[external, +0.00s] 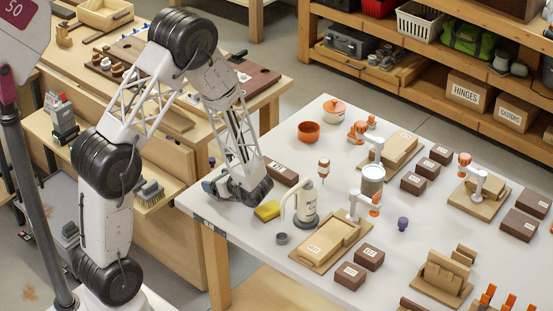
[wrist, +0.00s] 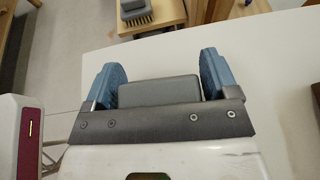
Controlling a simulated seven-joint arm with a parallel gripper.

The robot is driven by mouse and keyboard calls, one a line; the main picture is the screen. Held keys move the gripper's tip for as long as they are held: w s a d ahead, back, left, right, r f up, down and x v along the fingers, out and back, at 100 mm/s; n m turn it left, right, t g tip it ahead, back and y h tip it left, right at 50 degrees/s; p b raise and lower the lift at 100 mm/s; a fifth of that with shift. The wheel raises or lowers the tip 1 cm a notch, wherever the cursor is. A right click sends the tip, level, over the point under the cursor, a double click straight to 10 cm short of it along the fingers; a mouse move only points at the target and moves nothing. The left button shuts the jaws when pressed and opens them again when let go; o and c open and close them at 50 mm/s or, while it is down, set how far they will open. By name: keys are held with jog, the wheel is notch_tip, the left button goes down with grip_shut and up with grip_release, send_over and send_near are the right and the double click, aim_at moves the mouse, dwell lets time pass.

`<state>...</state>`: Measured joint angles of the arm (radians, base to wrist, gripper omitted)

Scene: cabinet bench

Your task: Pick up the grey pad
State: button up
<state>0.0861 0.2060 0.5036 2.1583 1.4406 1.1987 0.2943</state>
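My gripper (wrist: 160,80) has two blue fingers in the wrist view. A plain grey block, which looks like the grey pad (wrist: 160,90), fills the gap between them. Its sides meet both fingers, so my gripper appears shut on it. The lower part of the pad is hidden behind the dark front plate of my gripper. In the external view my gripper (external: 214,185) is low at the left corner of the white table (external: 340,275). There the pad cannot be made out clearly, and I cannot tell whether it touches the table.
A yellow block (external: 267,210), a dark brown box (external: 281,173) and a white dispenser (external: 306,203) stand to the right of my gripper. A brush (external: 150,192) lies on the wooden shelf at left; it also shows in the wrist view (wrist: 135,14). The table's edge is close.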

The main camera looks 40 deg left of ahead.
jog(key=c, duration=0.5)
jog(key=shift+r, duration=0.1)
jog(key=shift+r, duration=1.1)
jog(key=shift+s+d+r, duration=0.15)
jog(key=shift+s+r, duration=0.35)
jog(key=shift+r, duration=0.15)
jog(key=s+d, duration=0.1)
jog(key=s, duration=0.4)
jog(key=s+d+r, duration=0.1)
jog(key=s, duration=0.3)
jog(key=s+d, duration=0.1)
jog(key=s, duration=0.4)
jog(key=shift+s+r, duration=0.15)
jog(key=shift+s, duration=0.2)
